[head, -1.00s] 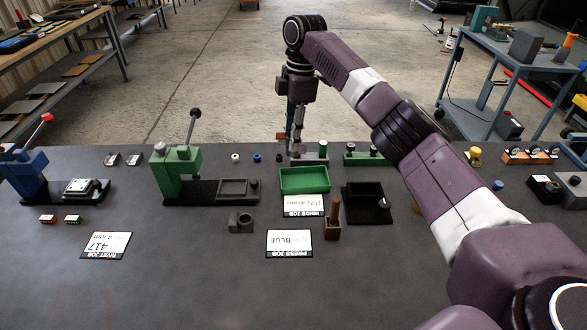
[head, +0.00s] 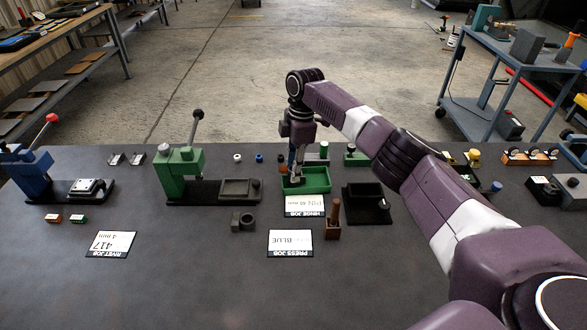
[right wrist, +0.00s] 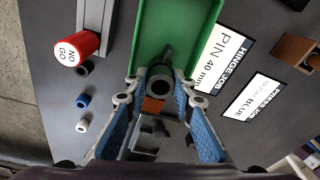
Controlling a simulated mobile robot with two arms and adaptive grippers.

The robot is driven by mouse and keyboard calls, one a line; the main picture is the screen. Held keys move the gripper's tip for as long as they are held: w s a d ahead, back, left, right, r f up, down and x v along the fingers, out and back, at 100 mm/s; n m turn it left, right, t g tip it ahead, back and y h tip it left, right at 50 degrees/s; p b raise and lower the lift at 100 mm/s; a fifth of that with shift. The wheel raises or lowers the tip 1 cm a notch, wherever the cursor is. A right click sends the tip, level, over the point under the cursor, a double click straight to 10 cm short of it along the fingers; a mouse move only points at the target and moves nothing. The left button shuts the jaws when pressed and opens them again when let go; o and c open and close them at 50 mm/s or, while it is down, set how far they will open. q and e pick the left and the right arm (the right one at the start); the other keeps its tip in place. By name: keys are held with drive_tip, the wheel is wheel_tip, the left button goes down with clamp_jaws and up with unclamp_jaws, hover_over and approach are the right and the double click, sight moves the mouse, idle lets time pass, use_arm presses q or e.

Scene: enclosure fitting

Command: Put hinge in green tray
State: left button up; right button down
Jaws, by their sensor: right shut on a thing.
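My right gripper (head: 295,175) is over the back left part of the green tray (head: 318,188), pointing down. In the right wrist view its blue-padded fingers (right wrist: 158,100) are shut on the hinge (right wrist: 160,82), a dark grey part with a round ringed end and a thin dark part beyond it. The hinge is at the near end of the green tray (right wrist: 180,30) in that view. I cannot tell whether it touches the tray floor. In the head view the hinge is hidden by the gripper and too small to make out. My left gripper is not in view.
A green press (head: 180,175) stands left of the tray, and a black fixture (head: 366,205) to its right. A red NO GO gauge (right wrist: 77,48) and small rings, including a blue one (right wrist: 82,101), lie behind the tray. A HINGE JOB card (head: 304,204) lies in front.

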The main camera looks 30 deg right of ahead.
drive_tip(key=shift+f, duration=0.1)
drive_tip(key=c, duration=1.6)
unclamp_jaws()
drive_tip(key=r, duration=0.4)
drive_tip(key=d+r+b, duration=0.1)
drive_tip(key=r, duration=0.3)
drive_tip(key=r+b, duration=0.1)
drive_tip(key=r, duration=0.3)
drive_tip(key=shift+d+r, duration=0.1)
drive_tip(key=shift+d, duration=0.1)
